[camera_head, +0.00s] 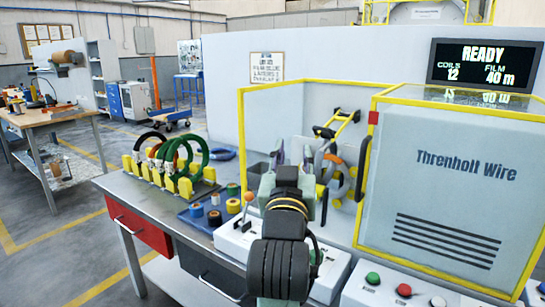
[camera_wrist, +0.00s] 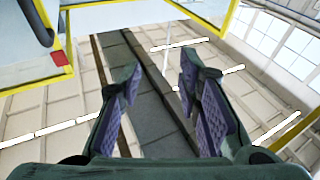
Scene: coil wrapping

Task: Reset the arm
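My gripper (camera_wrist: 158,82) shows in the wrist view with its two purple-padded fingers well apart and nothing between them. Behind the fingers are a pale panelled surface, bright strips and large windows, so it faces away from the bench top. In the head view my arm stands in front of the wrapping machine (camera_head: 445,190), over the near side of the bench. Its dark ribbed links hide part of the bench and machine.
A rack (camera_head: 165,175) of green, black and other coils stands left on the bench. Tape rolls (camera_head: 215,218) lie on a blue mat beside it. The machine's yellow frame (camera_head: 240,130) rises close around my arm. The display (camera_head: 485,64) reads READY, coils 12, film 40 m.

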